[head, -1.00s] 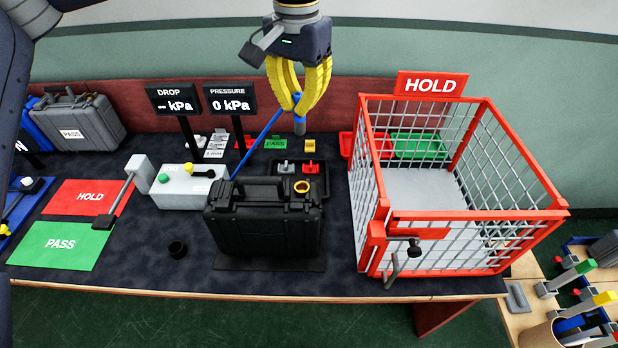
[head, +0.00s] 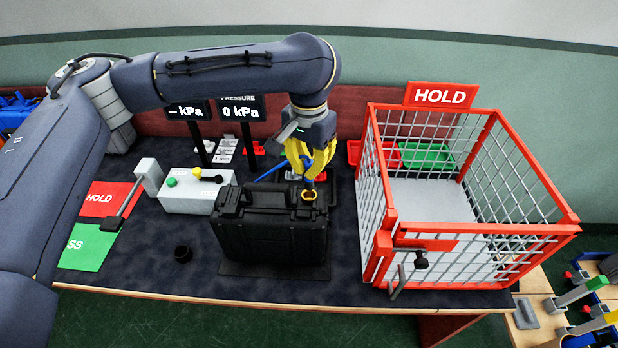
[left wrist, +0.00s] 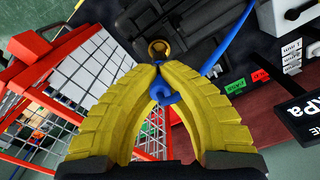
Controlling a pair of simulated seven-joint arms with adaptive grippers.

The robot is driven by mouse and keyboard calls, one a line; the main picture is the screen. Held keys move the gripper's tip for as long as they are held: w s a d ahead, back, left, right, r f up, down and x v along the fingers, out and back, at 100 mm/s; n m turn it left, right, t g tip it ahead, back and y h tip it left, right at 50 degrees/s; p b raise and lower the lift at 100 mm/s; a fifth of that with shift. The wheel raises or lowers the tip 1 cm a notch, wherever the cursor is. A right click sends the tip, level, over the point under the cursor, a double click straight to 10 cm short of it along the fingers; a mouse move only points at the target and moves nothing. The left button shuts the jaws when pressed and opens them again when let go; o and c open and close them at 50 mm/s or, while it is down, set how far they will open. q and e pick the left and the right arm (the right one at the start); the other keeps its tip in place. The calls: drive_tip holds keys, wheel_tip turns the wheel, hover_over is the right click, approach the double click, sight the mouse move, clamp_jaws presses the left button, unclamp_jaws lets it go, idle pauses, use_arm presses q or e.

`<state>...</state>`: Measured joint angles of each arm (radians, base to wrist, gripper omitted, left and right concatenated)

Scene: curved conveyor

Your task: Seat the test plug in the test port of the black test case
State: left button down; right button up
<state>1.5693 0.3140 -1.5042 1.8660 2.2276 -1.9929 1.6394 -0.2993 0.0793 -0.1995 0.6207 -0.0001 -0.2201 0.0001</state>
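The black test case (head: 268,238) stands upright on a dark mat near the table's front edge; it also shows in the left wrist view (left wrist: 190,22). Its test port is a brass ring (head: 308,196) on the right of its top, seen also in the left wrist view (left wrist: 158,47). My left gripper (head: 309,178) has its yellow fingers shut on the blue test plug (left wrist: 163,92), with the tips just over the ring. The fingers hide the plug's lower end, so I cannot tell whether it touches the port. My right gripper is out of view.
A red wire cage (head: 384,225) with a HOLD sign stands close on the right. A grey box (head: 190,195) with buttons and a lever is on the left. A blue hose (head: 268,171) runs from the plug behind the case.

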sight(309, 188)
use_arm(q)
drive_tip(key=shift+f, duration=1.8)
drive_tip(key=shift+f, duration=0.1)
drive_tip(key=c, duration=1.6)
unclamp_jaws()
wheel_tip(309, 188, up, 12)
drive_tip(key=shift+s+r, duration=0.1)
drive_tip(key=shift+s, duration=0.05)
